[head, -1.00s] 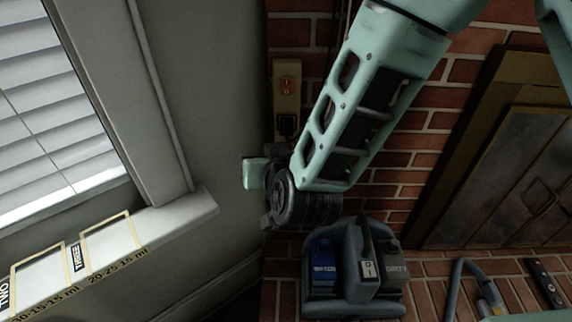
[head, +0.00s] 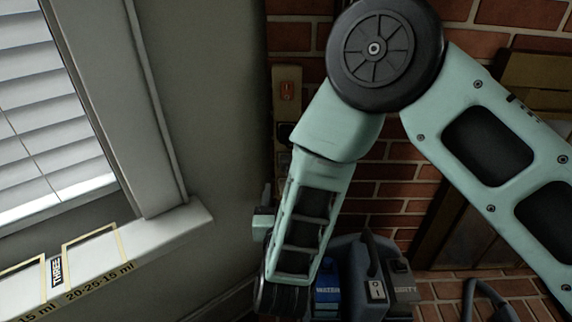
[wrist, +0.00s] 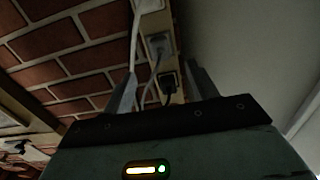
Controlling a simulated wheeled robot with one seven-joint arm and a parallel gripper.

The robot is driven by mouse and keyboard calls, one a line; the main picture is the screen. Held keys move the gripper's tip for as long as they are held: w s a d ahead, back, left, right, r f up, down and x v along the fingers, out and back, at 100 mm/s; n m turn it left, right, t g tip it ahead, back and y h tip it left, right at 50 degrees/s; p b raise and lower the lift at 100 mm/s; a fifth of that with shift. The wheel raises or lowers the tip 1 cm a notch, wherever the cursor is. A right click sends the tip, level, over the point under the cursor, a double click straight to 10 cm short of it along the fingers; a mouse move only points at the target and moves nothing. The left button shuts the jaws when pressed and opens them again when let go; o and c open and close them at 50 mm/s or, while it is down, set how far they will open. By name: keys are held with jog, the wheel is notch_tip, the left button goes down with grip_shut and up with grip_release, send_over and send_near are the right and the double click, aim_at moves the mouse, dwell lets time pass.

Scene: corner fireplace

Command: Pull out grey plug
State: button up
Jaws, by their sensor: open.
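In the wrist view, the grey plug (wrist: 160,46) sits in a pale power strip (wrist: 181,97) on the wall, with a grey cord hanging from it. A black plug (wrist: 169,83) sits below it, and a white plug (wrist: 148,5) is at the top edge. My gripper (wrist: 160,72) is open, with one finger on each side of the strip in this view and nothing between them. The plugs lie beyond the fingertips. In the head view, the power strip (head: 286,101) shows a red switch; my arm hides its lower part and most of my gripper.
A blue-grey machine (head: 361,280) with a blue tank stands on the brick floor below my arm. A window sill (head: 150,240) juts out at the left. The brick wall (head: 385,190) is behind my arm, and a plain wall adjoins it.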

aim_at(286, 167)
jog(key=shift+w+d, duration=0.15)
jog(key=shift+w, duration=4.4)
grip_shut()
jog(key=s, duration=0.6)
jog(key=shift+s, duration=0.1)
